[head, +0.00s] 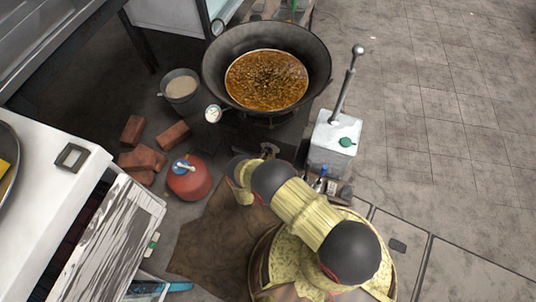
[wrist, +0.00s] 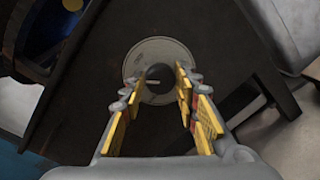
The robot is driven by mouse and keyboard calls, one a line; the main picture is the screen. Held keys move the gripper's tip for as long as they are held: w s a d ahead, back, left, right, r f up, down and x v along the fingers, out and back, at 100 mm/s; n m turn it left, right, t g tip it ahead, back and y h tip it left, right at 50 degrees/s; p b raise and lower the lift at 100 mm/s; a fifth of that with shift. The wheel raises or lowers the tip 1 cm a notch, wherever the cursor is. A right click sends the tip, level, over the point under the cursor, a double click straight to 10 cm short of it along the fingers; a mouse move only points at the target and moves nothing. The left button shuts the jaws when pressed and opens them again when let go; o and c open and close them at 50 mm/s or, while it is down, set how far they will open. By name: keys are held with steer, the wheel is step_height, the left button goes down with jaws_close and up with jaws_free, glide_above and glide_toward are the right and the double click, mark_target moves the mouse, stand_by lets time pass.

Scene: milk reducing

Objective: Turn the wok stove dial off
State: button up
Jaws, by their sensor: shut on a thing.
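The wok stove (head: 285,132) is a dark stand under the wok (head: 213,62), which holds brown liquid. In the wrist view the dial (wrist: 160,75) is a dark round knob on a pale round plate (wrist: 140,58), set on the dark stove front (wrist: 105,60). My gripper (wrist: 157,88) has its yellow-padded fingers on either side of the dial and is shut on it. In the head view my gripper (head: 268,151) is at the stove's front, below the wok; the dial is hidden there. I cannot tell the dial's setting.
A red gas canister (head: 190,183) and several bricks (head: 172,135) lie left of my arm. A grey bucket (head: 181,92) stands left of the wok. A metal box with a lever (head: 334,135) stands close on the right. Tiled floor farther right is clear.

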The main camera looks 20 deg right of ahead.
steer(key=m, duration=0.5)
steer(key=shift+r+y, duration=0.1)
steer(key=shift+y, duration=0.2)
steer(key=shift+w+a+m, duration=0.1)
steer(key=shift+m, duration=0.8)
steer(key=shift+r, duration=0.1)
steer(key=o, duration=0.9)
steer(key=shift+c, duration=0.2)
steer(key=o, duration=0.3)
steer(key=v, duration=1.2)
